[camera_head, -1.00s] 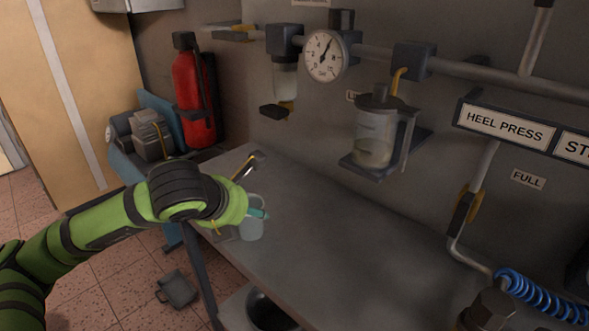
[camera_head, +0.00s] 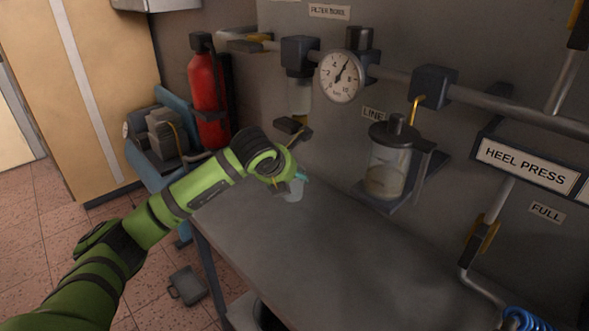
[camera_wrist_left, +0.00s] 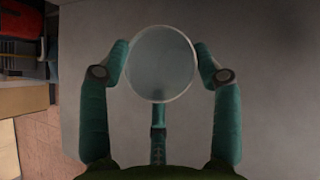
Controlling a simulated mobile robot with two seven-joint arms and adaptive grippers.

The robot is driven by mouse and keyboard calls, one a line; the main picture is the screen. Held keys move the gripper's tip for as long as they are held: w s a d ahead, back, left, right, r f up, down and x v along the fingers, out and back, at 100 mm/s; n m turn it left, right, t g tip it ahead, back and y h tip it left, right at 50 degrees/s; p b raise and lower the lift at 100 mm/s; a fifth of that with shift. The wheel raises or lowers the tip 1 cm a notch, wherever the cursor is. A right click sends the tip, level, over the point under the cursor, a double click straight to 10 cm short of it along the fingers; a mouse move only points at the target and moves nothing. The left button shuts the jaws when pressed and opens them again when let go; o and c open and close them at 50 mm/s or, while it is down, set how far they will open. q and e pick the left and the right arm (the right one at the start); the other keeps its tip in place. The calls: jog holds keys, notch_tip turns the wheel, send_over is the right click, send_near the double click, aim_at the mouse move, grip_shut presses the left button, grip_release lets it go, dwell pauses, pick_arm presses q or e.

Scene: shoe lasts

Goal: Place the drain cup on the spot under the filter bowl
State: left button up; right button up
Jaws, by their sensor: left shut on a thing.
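The drain cup (camera_head: 293,192) is a clear, greyish cup above the grey bench (camera_head: 310,250). In the left wrist view its round rim (camera_wrist_left: 160,64) faces the camera, with the teal fingers on both sides of it. My left gripper (camera_head: 297,181) is shut on the cup, close to the wall end of the bench. The filter bowl (camera_head: 300,97) hangs on the wall pipe under its label, with a dark valve part (camera_head: 292,127) below it. The cup is lower than the bowl. The spot under the bowl is hidden or cannot be made out. My right gripper is not in view.
A lubricator jar (camera_head: 387,170) on a wall bracket stands right of the bowl, with a pressure gauge (camera_head: 341,76) between. A red extinguisher (camera_head: 208,100) and a compressor (camera_head: 165,138) are at the left. The bench's middle is clear.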

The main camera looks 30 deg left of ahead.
pick_arm(q)
jog(key=shift+w+r, duration=0.1)
jog(key=shift+w, duration=0.3)
jog(key=shift+w+a+p, duration=0.15)
jog(key=shift+w+p, duration=0.3)
jog(key=shift+w, duration=0.75)
jog(key=shift+w+f+p, duration=0.3)
jog(key=shift+w+f, duration=0.05)
jog(key=shift+f, duration=0.5)
jog(key=shift+s+a, duration=0.1)
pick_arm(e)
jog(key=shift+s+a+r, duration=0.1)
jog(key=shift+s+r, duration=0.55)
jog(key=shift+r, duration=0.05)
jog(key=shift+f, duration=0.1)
pick_arm(q)
jog(key=o, duration=1)
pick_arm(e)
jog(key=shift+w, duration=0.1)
